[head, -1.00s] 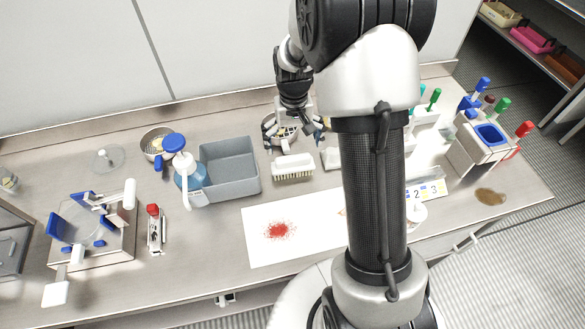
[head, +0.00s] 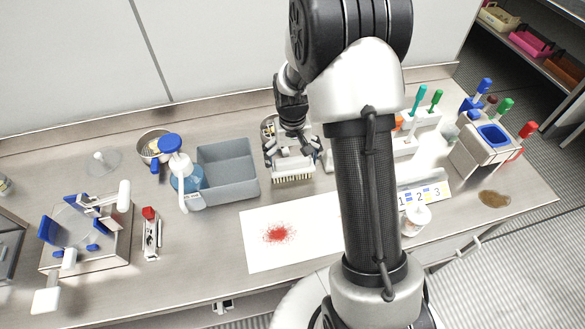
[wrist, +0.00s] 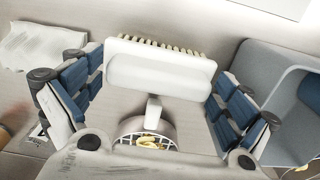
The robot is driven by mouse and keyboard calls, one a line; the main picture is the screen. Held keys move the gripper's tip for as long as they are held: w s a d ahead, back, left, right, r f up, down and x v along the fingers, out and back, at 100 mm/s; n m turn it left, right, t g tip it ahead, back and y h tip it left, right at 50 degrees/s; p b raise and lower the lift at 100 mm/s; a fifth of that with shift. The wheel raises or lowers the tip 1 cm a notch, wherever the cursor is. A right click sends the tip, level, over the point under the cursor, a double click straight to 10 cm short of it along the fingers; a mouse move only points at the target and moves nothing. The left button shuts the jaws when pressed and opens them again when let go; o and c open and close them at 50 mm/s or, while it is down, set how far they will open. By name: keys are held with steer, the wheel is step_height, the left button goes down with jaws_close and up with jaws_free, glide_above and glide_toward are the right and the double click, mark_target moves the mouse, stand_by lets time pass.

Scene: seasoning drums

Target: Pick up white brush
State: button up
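The white brush (head: 293,168) lies on the bench just right of the grey bin, its pale bristles facing the front edge. In the wrist view the brush (wrist: 160,68) spans the gap between the fingers, with its white block toward me and bristles along the top. My gripper (head: 291,160) is over the brush, with one blue-padded finger at each end. In the wrist view my gripper (wrist: 156,95) is open, with a narrow gap visible between each finger and the brush. Whether the fingertips reach below the brush is unclear.
A grey bin (head: 228,165) and a blue-topped bottle (head: 183,180) stand to the left. A round bowl (wrist: 146,138) with yellow pieces is behind the brush. A white sheet (head: 262,258) with a red stain lies in front. A folded white cloth (wrist: 40,47) lies beside the brush.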

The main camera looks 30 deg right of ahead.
steer(key=c, duration=0.7)
steer(key=shift+o, duration=0.2)
steer(key=shift+r, duration=0.1)
step_height(320, 180, up, 20)
steer(key=p, duration=0.5)
steer(key=shift+p, duration=0.3)
